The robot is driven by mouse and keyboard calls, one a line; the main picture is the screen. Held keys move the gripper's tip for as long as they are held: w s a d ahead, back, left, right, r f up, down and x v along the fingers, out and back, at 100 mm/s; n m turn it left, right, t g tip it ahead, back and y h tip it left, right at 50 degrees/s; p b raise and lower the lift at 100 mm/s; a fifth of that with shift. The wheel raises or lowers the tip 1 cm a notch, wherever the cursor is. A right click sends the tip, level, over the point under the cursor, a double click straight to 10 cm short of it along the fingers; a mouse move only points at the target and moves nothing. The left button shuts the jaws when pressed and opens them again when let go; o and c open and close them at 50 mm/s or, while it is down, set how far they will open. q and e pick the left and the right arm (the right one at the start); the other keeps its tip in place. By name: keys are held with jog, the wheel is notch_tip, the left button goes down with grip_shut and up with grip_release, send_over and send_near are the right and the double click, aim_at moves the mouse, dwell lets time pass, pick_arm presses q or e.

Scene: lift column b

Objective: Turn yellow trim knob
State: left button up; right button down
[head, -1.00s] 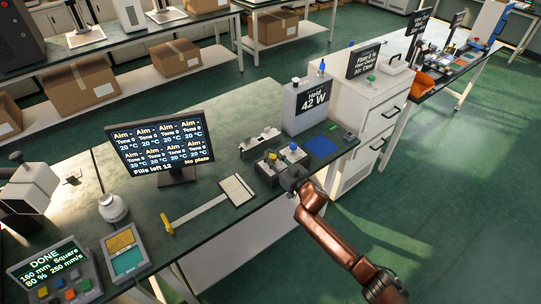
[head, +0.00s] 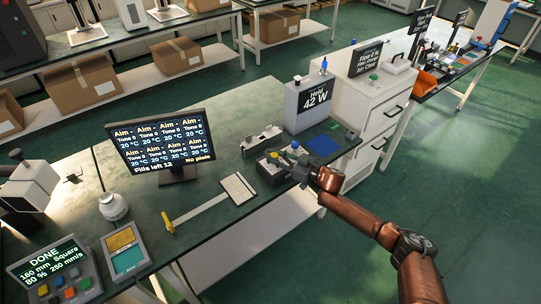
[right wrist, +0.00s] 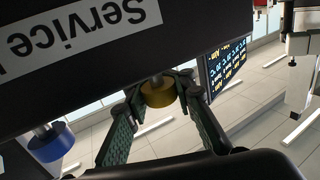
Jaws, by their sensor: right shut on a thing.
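The yellow trim knob (right wrist: 159,94) sits on a short shaft at a dark panel labelled "Service" (right wrist: 85,32) in the right wrist view. My right gripper (right wrist: 158,86) has one finger on each side of this knob and is shut on it. A blue knob (right wrist: 50,144) stands apart on the same panel. In the head view my right gripper (head: 299,173) is at the dark knob boxes (head: 270,173) by the bench's front edge. The yellow knob (head: 273,155) and blue knob (head: 294,145) show small there. My left gripper is not in view.
A monitor (head: 160,143) stands left of the knob boxes. A blue mat (head: 323,145) and a box reading "Held 42 W" (head: 309,101) are to the right and behind. A white drawer cabinet (head: 372,120) stands at the bench's right end. Floor in front is free.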

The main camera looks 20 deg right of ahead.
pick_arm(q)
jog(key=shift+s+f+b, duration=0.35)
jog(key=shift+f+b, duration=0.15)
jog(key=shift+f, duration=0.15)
pick_arm(e)
jog(key=shift+n+g+y, duration=0.6)
jog(key=shift+g, duration=0.1)
jog(key=c, duration=1.6)
grip_release()
jog(key=shift+s, duration=0.1)
jog(key=v, duration=1.2)
